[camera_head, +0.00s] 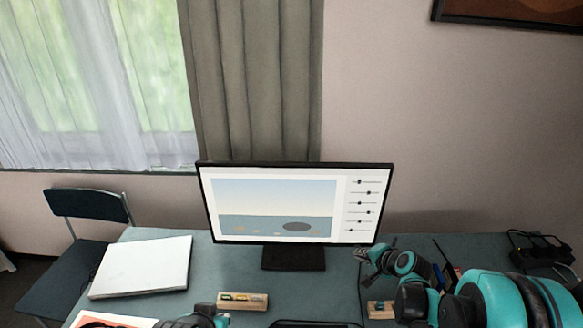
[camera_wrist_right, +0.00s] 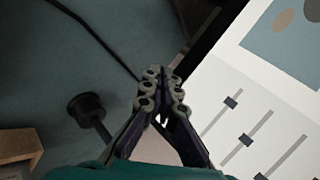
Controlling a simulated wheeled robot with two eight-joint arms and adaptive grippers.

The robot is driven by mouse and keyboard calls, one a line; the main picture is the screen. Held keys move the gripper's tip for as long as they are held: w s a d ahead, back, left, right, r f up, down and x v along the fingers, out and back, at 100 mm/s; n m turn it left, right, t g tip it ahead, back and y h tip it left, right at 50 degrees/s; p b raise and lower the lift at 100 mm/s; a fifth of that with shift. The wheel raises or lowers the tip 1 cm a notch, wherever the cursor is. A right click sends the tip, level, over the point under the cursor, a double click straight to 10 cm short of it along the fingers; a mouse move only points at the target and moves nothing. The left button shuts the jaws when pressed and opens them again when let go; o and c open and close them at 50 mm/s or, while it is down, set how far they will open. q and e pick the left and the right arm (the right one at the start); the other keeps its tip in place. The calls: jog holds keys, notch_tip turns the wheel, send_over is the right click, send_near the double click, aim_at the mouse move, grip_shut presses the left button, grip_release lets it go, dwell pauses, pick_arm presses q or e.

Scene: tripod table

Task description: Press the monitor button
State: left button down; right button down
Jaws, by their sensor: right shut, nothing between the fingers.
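The monitor (camera_head: 270,208) stands upright on a black stand (camera_head: 293,258) at the back of the desk, its screen lit with a picture and several sliders. My right gripper (camera_head: 362,254) is shut and empty, at the monitor's lower right corner. In the right wrist view the closed fingertips (camera_wrist_right: 164,76) point at the black bezel edge (camera_wrist_right: 212,38), with the lit screen (camera_wrist_right: 255,95) on the right. I cannot tell whether they touch it. No button is distinguishable in either view. My left gripper (camera_head: 205,314) shows only partly at the bottom edge; its fingers are unclear.
A white flat slab (camera_head: 142,266) lies on the desk at left. A wooden holder (camera_head: 243,301) sits in front of the monitor, and a wooden block (camera_head: 380,309) near my right arm. A black device with cables (camera_head: 540,247) is at right. A cable (camera_wrist_right: 92,32) crosses the desk.

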jog(key=shift+w, duration=0.1)
jog(key=shift+w, duration=0.35)
jog(key=shift+w, duration=0.15)
dwell(0.4)
jog(key=shift+s, duration=0.65)
jog(key=shift+s+d+b, duration=0.1)
jog(key=shift+s+b, duration=0.25)
jog(key=shift+s, duration=2.65)
